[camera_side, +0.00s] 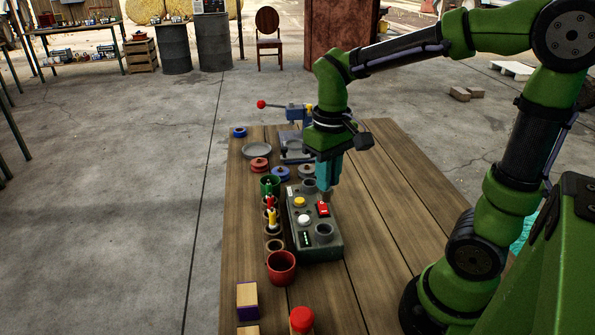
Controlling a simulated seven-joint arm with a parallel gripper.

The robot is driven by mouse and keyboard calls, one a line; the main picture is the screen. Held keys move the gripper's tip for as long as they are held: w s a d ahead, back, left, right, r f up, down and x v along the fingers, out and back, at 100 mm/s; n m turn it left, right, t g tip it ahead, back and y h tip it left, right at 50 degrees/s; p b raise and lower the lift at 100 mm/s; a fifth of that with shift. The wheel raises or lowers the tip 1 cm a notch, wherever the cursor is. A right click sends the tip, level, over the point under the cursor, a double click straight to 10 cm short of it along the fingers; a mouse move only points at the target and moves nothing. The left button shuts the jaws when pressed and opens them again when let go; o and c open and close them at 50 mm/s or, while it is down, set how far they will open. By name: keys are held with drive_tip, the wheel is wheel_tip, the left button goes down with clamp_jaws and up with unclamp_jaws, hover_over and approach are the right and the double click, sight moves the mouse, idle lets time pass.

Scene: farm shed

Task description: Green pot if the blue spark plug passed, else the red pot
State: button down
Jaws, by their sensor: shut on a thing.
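My gripper (326,194) points down just above the far right part of the grey test box (332,248). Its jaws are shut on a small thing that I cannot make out. I cannot pick out the blue spark plug. The box carries a yellow button (299,202), a white button (304,221), a red switch (323,209) close under the jaws, and a lit green indicator (306,239). The near round socket (323,231) looks empty. The green pot (270,184) stands left of the box at the far end; the red pot (281,268) stands at its near left corner.
Red (269,202) and yellow (272,219) plugs stand in a row left of the box. Behind are a grey dish (256,150), red (259,164) and blue (281,173) round pieces, and a vise-like device (294,113). Wooden blocks (247,300) lie nearer. The table's right side (395,190) is clear.

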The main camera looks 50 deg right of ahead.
drive_tip(key=w+a+f, duration=0.2)
drive_tip(key=w+a, duration=0.1)
drive_tip(key=a, duration=0.6)
wheel_tip(320, 180, down, 6)
drive_tip(key=shift+w+a, duration=0.15)
drive_tip(key=c, duration=1)
unclamp_jaws()
wheel_tip(320, 180, up, 17)
drive_tip(key=shift+w, duration=0.1)
